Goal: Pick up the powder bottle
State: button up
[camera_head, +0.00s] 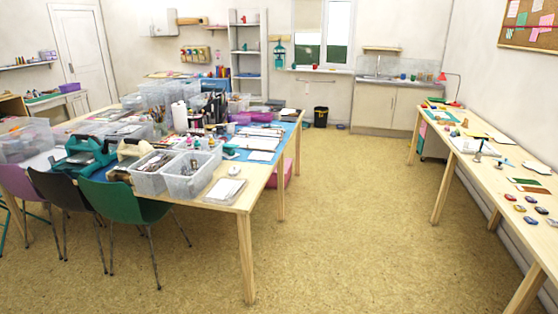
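I cannot tell for certain which thing is the powder bottle at this distance. A tall white cylinder (179,116) stands upright among the clutter on the large left table (232,197). Several small bottle-like things with coloured tops (197,142) stand near it, too small to make out. On the long right table (470,170), a small upright grey-white thing (478,152) stands by white sheets; its kind is unclear. My gripper is not in view.
Clear bins (160,178) and a green chair (122,212) crowd the left table's near side. Several coloured inkpads (518,208) lie on the right table's near end. A black waste bin (321,116) stands at the back. The floor (345,215) between the tables is open.

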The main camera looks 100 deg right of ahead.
aim_at(193, 159)
jog(key=z, duration=3.25)
jog(key=i, duration=1.95)
jog(key=u, duration=1.95)
jog(key=i, duration=0.5)
jog(key=z, duration=0.05)
